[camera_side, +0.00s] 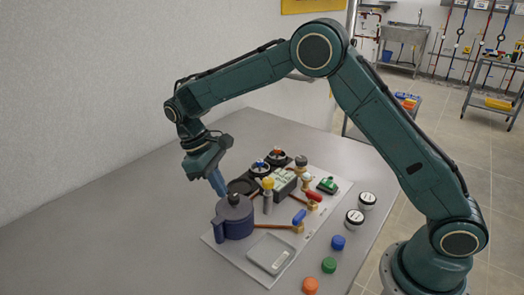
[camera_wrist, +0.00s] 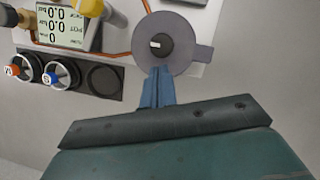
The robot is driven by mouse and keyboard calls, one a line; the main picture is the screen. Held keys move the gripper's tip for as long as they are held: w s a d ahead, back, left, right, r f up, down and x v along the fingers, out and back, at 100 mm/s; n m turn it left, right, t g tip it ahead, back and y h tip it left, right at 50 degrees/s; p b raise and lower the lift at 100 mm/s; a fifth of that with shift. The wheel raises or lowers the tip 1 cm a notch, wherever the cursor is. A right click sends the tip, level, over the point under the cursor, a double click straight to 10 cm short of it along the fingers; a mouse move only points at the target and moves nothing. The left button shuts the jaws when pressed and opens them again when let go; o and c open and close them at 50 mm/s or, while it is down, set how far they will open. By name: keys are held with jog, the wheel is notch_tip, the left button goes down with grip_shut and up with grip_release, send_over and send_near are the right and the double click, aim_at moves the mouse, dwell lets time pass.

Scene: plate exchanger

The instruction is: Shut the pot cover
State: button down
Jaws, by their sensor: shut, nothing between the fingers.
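The dark blue-purple pot (camera_side: 232,222) stands at the near left of the grey board. Its round cover (camera_wrist: 176,38) with a dark knob (camera_wrist: 156,44) lies over the pot's top. I cannot tell whether the cover is fully seated. The knob also shows in the side view (camera_side: 234,200). My gripper (camera_side: 222,192) is shut and empty, its blue fingers pointing down at the pot's back left edge. In the wrist view the fingertips (camera_wrist: 158,70) overlap the cover's near edge, just short of the knob. I cannot tell whether they touch it.
The table left of the pot is clear.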

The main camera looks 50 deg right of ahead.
jog(key=shift+w+a, duration=0.5)
jog(key=s+a+n+t+h, duration=0.1)
jog(key=s+a+n+t, duration=0.2)
jog(key=a+n, duration=0.6)
jog(key=s+a+n+t+h, duration=0.15)
jog(key=a+n+t, duration=0.25)
jog(key=n, duration=0.9)
jog(key=d+v, duration=0.1)
jog(key=v, duration=0.9)
jog(key=s+d+r+m+y, duration=0.1)
jog(key=s+d+r+m, duration=0.1)
jog(key=d+r+m, duration=0.45)
jog(key=s+d+r+m+y, duration=0.2)
jog(key=d+m, duration=0.2)
jog(key=d, duration=0.5)
jog(key=s+d+m+t, duration=0.1)
jog(key=s+d+m, duration=0.9)
jog(key=s+m, duration=0.1)
jog(key=shift+s+d+r+t+y, duration=0.35)
jog(key=shift+s+y, duration=0.1)
jog(key=shift+s, duration=0.4)
